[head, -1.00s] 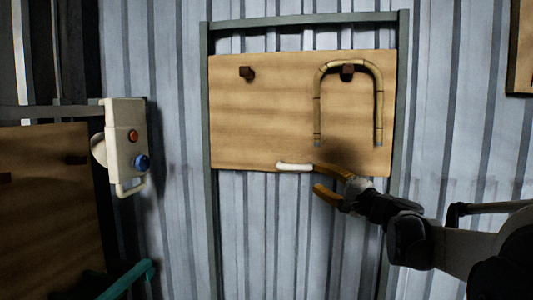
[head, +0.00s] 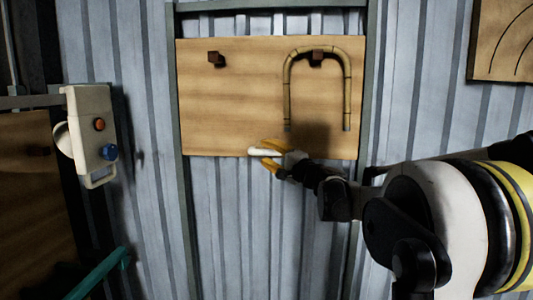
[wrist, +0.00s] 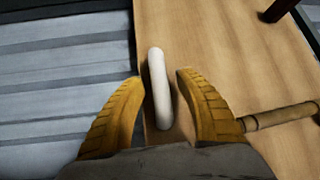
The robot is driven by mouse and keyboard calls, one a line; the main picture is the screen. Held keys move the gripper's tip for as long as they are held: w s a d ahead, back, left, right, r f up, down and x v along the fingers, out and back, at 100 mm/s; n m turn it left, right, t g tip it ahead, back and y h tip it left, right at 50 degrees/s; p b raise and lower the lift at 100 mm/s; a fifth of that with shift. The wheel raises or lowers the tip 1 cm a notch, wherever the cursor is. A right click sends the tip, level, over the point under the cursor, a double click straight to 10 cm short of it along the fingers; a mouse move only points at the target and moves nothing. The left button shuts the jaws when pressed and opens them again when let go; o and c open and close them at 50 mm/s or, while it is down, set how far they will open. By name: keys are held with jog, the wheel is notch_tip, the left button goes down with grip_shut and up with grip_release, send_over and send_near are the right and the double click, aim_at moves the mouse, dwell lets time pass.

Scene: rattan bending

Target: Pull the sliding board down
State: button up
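The sliding board (head: 230,115) is a tan wooden panel in a grey upright frame, with a white bar handle (head: 256,151) at its bottom edge. My gripper (head: 267,158) is at this handle, its yellow fingers on either side of it. In the wrist view the handle (wrist: 158,75) stands between the two spread fingertips (wrist: 158,84), with a gap visible on both sides. The board (wrist: 220,50) fills the right of that view. The handle's near end comes close to the gripper's body, and I cannot tell whether they touch.
A bent U-shaped rattan cane (head: 288,90) hangs on the board's right peg (head: 317,55); a second peg (head: 216,58) is bare. A white control box (head: 92,130) with orange and blue buttons stands at left. Another board (head: 505,40) is at upper right. Corrugated wall lies behind.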

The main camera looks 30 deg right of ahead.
grip_shut()
notch_tip(320, 180, down, 59)
jog(key=b, duration=3.9)
jog(key=shift+b, duration=0.35)
jog(key=shift+o, duration=0.5)
grip_release()
jog(key=v, duration=1.2)
